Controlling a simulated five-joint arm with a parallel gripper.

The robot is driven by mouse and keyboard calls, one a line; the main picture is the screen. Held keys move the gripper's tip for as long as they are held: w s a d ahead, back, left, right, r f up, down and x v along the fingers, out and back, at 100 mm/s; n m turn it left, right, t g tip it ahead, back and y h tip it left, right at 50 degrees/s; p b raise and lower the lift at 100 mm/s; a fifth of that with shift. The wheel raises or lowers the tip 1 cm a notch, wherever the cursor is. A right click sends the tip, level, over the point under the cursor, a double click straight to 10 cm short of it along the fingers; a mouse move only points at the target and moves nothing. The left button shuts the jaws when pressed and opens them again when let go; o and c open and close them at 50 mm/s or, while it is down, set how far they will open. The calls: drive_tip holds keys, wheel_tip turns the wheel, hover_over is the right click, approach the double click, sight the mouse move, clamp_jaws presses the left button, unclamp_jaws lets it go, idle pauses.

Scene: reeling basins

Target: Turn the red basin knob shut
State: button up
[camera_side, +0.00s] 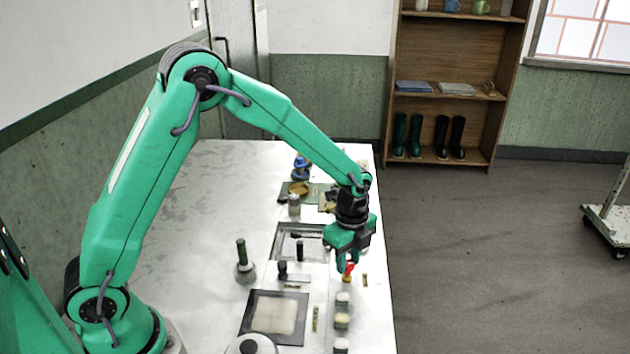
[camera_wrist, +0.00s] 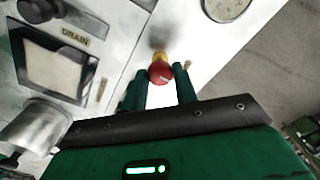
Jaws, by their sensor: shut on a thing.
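The red basin knob (camera_side: 348,271) stands near the right edge of the white table in the side view. In the wrist view the red knob (camera_wrist: 160,73) shows a round red top with a yellow part beyond it. My gripper (camera_side: 349,260) points down over the knob. In the wrist view my gripper's two dark green fingers (camera_wrist: 160,88) lie on either side of the knob, shut on it. The fingers hide part of the knob in the side view, and its turned position cannot be read.
A dark-framed basin (camera_side: 249,324) lies left of the knob, with small pots (camera_side: 341,321) to its right. A black knob (camera_side: 282,269) and a green-handled tool (camera_side: 241,254) stand farther left. A round dial (camera_wrist: 226,6) shows in the wrist view. The table's left part is clear.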

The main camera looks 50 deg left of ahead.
sight(348, 263)
drive_tip(key=o, duration=1)
drive_tip(key=shift+c, duration=0.2)
drive_tip(key=shift+r, duration=0.1)
wheel_tip(348, 263, up, 7)
drive_tip(key=shift+r, duration=0.4)
drive_tip(key=shift+r, duration=0.1)
drive_tip(key=s+a+r+n+t, duration=0.2)
drive_tip(key=s+a+r+n, duration=0.3)
drive_tip(key=s+r+n, duration=0.4)
drive_tip(key=s+a+r+n+t, duration=0.1)
drive_tip(key=s+r+n, duration=0.1)
drive_tip(key=s+n, duration=0.2)
drive_tip(key=s+a+r+n+t, duration=0.2)
drive_tip(key=s+n, duration=0.3)
drive_tip(key=s, duration=0.4)
drive_tip(key=shift+a+t, duration=0.25)
drive_tip(key=shift+t, duration=0.05)
